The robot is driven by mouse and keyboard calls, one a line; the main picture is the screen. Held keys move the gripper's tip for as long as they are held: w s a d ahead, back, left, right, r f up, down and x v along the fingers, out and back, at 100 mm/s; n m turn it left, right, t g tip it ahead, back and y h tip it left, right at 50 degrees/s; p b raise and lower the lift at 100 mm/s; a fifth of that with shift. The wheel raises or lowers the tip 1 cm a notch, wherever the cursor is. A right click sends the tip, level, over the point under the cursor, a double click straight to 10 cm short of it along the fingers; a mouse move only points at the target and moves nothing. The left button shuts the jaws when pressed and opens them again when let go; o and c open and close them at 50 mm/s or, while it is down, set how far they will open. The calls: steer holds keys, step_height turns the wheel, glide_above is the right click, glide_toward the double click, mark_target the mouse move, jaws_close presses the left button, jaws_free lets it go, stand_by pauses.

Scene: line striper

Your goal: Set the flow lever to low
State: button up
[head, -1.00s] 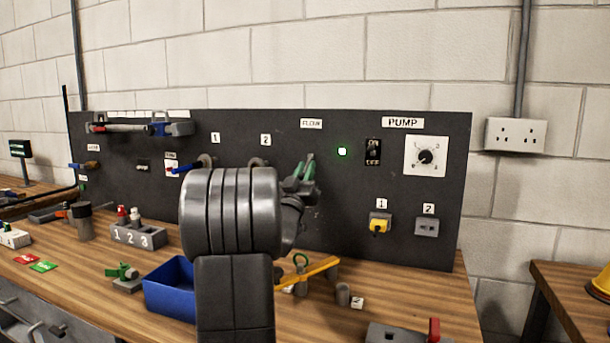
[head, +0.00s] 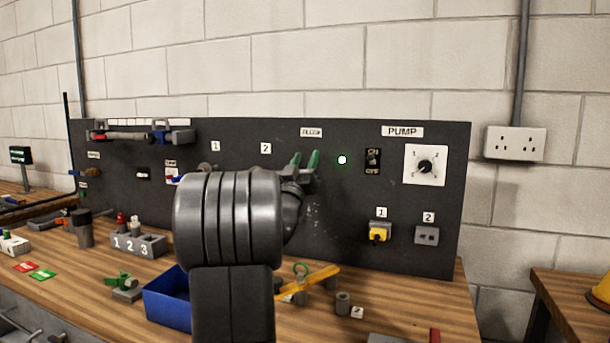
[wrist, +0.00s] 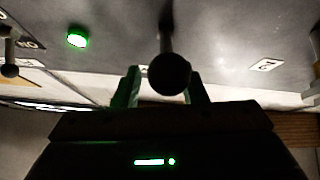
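The flow lever shows in the wrist view as a dark round knob (wrist: 170,74) with a dark stem running up the picture. My gripper (wrist: 166,88) has its two green fingers apart, one on each side of the knob, with small gaps visible. In the head view my gripper (head: 305,162) points at the black panel just below the FLOW label (head: 311,132). The lever is hidden there behind the gripper and wrist, so its setting cannot be read.
The panel (head: 330,220) carries a lit lamp (head: 342,160), a PUMP switch (head: 373,161) and a dial (head: 425,165) right of my gripper. A blue bin (head: 166,300) and a yellow-handled part (head: 310,283) sit on the bench below my arm.

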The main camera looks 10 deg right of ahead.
step_height(320, 180, up, 5)
steer(key=shift+f+p, duration=0.1)
steer(key=shift+p, duration=0.25)
step_height(320, 180, down, 10)
steer(key=shift+f+b, duration=0.1)
steer(key=shift+b, duration=0.8)
steer(key=shift+r+p, duration=0.2)
steer(key=shift+p, duration=0.2)
steer(key=shift+f+b, duration=0.2)
steer(key=shift+b, duration=0.15)
